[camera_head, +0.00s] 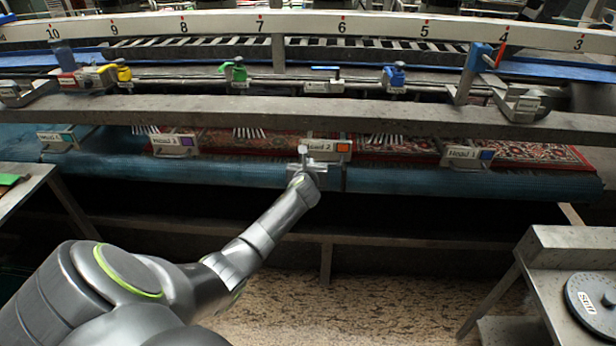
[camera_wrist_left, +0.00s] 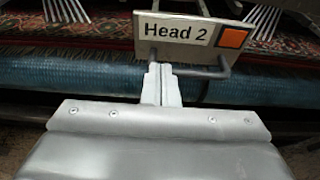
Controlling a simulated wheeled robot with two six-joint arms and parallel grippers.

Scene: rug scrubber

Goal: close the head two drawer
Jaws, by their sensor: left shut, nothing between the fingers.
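The head two drawer front (camera_head: 329,147) is a small metal plate labelled "Head 2" with an orange square. It also shows in the left wrist view, where the plate (camera_wrist_left: 190,31) has a bar handle (camera_wrist_left: 222,70) below it. My left gripper (camera_head: 304,153) reaches the plate's left side in the head view. In the left wrist view its fingers (camera_wrist_left: 158,68) are shut together, empty, just under the plate's left part and by the handle. I cannot tell whether they touch it. How far the drawer stands out is unclear. My right gripper is not in view.
Similar plates, Head 3 (camera_head: 175,145) and Head 1 (camera_head: 468,155), stand to either side. A blue roller (camera_head: 420,181) runs below them, with a patterned red rug behind. A long grey beam (camera_head: 420,121) crosses above. A metal table (camera_head: 580,245) stands at the right.

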